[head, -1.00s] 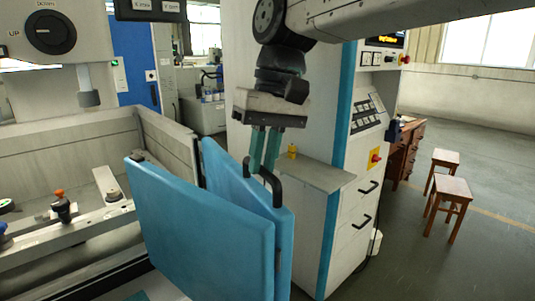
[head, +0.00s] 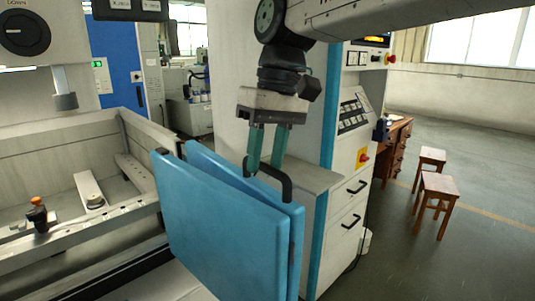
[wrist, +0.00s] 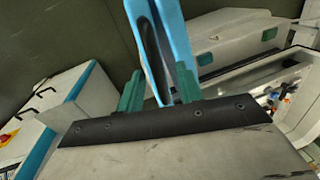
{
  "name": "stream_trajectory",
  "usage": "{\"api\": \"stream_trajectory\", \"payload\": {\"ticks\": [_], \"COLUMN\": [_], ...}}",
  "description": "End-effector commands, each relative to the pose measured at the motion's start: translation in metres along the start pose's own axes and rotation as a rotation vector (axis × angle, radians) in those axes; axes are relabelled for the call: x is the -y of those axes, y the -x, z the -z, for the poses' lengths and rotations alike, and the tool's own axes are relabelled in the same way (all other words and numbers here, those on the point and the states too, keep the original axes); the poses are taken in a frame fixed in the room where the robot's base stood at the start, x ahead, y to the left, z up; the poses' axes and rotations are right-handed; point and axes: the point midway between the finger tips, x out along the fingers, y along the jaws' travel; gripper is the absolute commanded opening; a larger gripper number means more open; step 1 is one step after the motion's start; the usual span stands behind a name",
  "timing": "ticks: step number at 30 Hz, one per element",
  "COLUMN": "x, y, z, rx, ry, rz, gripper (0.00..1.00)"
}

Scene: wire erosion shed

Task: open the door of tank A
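The door of the tank is a blue panel (head: 215,225) standing swung out from the pale tank (head: 125,215), whose inside shows. A second blue panel edge (head: 200,154) shows close behind it. A black bar handle (head: 286,184) sits at the right end of the panels. My gripper (head: 264,170) points down at this handle with its two green fingers apart, one on each side of the bar. In the wrist view the blue panel (wrist: 183,75) and the dark handle (wrist: 148,40) lie between the spread fingers (wrist: 158,92). Whether a finger touches the bar is unclear.
A white cabinet (head: 345,240) with drawers and a ledge (head: 312,174) stands just right of the handle. Two wooden stools (head: 437,185) and a desk (head: 397,145) are farther right. The floor at the right is open. A fixture (head: 38,215) stands inside the tank.

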Motion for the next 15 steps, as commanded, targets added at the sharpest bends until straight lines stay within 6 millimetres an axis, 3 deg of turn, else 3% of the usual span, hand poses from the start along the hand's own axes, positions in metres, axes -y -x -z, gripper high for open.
{"api": "stream_trajectory", "payload": {"ticks": [8,15], "x": [-0.001,-0.001], "y": [0.006,0.044], "z": [0.0,0.001], "rx": [-0.001,-0.002], "ry": [-0.002,-0.001], "rz": [-0.001,-0.001], "gripper": [0.36,0.36]}}
